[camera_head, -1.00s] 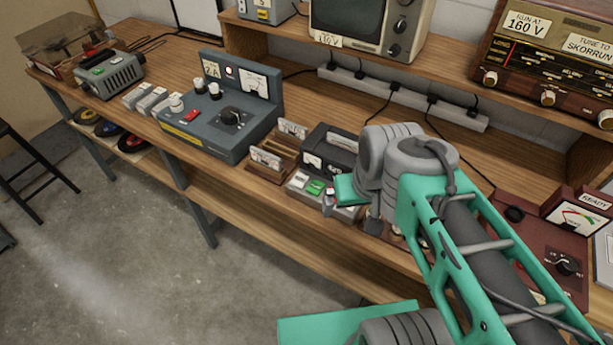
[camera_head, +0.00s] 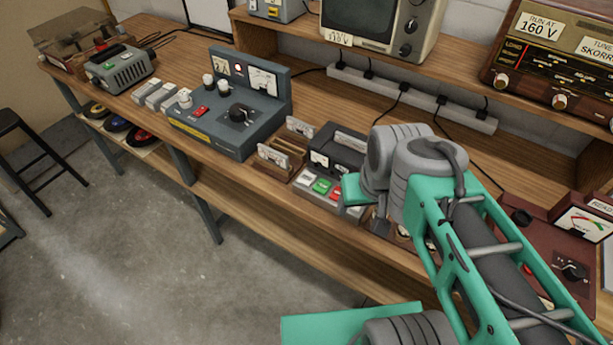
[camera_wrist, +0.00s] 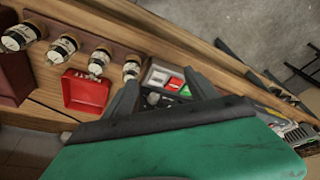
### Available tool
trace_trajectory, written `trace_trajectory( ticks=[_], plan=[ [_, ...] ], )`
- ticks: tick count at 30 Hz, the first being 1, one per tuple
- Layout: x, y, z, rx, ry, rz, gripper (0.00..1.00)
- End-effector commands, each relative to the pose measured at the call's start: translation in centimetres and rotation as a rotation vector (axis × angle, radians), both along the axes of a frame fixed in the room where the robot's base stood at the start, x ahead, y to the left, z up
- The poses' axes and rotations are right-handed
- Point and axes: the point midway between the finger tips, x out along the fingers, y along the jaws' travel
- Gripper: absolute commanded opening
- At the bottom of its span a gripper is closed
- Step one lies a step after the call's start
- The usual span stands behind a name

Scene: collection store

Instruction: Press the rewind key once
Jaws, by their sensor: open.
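The dark tape machine (camera_head: 345,150) stands near the bench's front edge, with a row of keys along its front. A white key (camera_head: 306,178), a green key (camera_head: 321,186) and a red key (camera_head: 336,194) show; their labels are too small to read. My arm hides the right end of the row.
A grey-blue console (camera_head: 238,115) stands left of the tape machine. A maroon meter box (camera_head: 545,250) stands right, beyond my arm. A power strip (camera_head: 415,98) with cables runs along the back.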

Motion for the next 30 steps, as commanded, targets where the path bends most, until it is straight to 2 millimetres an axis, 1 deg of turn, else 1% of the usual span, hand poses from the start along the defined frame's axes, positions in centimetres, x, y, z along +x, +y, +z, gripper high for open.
trace_trajectory(
  ticks=[1,2,23,24,30],
  plan=[
    [0.0,0.0,0.0,0.0,0.0,0.0,0.61],
    [0.0,0.0,0.0,0.0,0.0,0.0,0.59],
    [0.0,0.0,0.0,0.0,0.0,0.0,0.02],
    [0.0,0.0,0.0,0.0,0.0,0.0,0.0],
    [0.0,0.0,0.0,0.0,0.0,0.0,0.0]
  ],
)
